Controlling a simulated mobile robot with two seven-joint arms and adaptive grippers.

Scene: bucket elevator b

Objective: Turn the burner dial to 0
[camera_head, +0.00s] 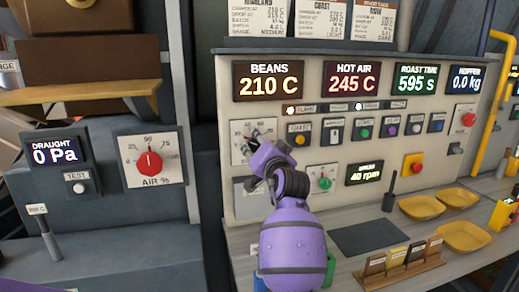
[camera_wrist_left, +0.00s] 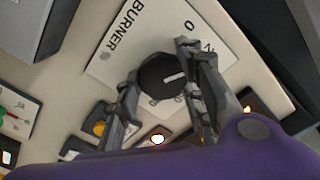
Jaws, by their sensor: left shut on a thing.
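The burner dial (camera_wrist_left: 160,82) is a round black knob with a white pointer line, on a pale plate (camera_wrist_left: 128,49) lettered BURNER. The pointer line runs towards the right of the left wrist view, tilted slightly up. The printed 0 is above and to the right of the knob, and the pointer is not lined up with it. My left gripper (camera_wrist_left: 163,70) is shut on the dial, one finger on each side; a finger covers part of the scale. In the head view my left gripper (camera_head: 254,137) hides the knob on its plate (camera_head: 237,129). My right gripper is not in view.
A green-centred dial (camera_head: 322,179) is below right. A red AIR dial (camera_head: 149,163) is on the left cabinet. Yellow trays (camera_head: 421,208) stand on the shelf.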

